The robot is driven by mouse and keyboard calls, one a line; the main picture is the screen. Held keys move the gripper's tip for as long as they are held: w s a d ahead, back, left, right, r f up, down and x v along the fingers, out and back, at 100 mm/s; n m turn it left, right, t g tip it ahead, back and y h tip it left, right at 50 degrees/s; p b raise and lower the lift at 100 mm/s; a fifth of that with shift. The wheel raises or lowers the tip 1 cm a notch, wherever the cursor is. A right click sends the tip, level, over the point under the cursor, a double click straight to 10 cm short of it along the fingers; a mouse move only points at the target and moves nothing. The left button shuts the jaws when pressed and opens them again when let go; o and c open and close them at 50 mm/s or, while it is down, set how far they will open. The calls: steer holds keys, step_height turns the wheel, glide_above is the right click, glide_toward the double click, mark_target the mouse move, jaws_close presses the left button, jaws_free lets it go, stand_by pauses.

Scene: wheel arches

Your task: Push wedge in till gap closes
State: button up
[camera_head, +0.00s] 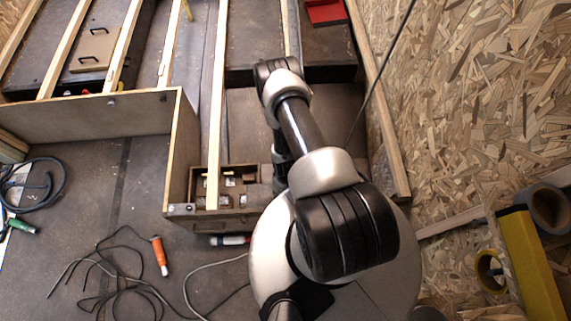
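I cannot make out a wedge or a gap in the head view. My arm rises from the lower middle and reaches up the picture, with its upper joint over the dark floor panels. A further part of my arm shows behind the upper link, beside the small wooden compartment box (254,215). My gripper is hidden behind my own arm, so its state and what it touches cannot be seen.
A wooden panel (85,118) stands left of the compartment box. Long wooden battens (217,90) run up the picture. A red box (326,11) lies at the top. An orange-handled tool (160,256) and loose cables (125,285) lie lower left. A chipboard wall (485,100) bounds the right.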

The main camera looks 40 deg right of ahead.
step_height(320, 180, up, 7)
steer(key=shift+f, duration=0.2)
stand_by(0.5)
steer(key=w+r+t, duration=0.1)
steer(key=w+r, duration=0.6)
steer(key=r, duration=0.5)
steer(key=w+r, duration=0.6)
steer(key=r, duration=0.5)
steer(key=a+r+m+t, duration=0.1)
steer(key=a+r, duration=0.1)
steer(key=r, duration=0.8)
steer(key=a+r+t, duration=0.1)
steer(key=a+r, duration=0.1)
steer(key=r, duration=0.8)
steer(key=s+a+r, duration=0.3)
steer(key=s+r, duration=0.6)
steer(key=s+a+r+m+t, duration=0.1)
steer(key=s+a+r, duration=0.2)
steer(key=s+r, duration=0.6)
steer(key=shift+s+a+t, duration=0.3)
steer(key=shift+s+a, duration=0.1)
steer(key=shift+s, duration=0.15)
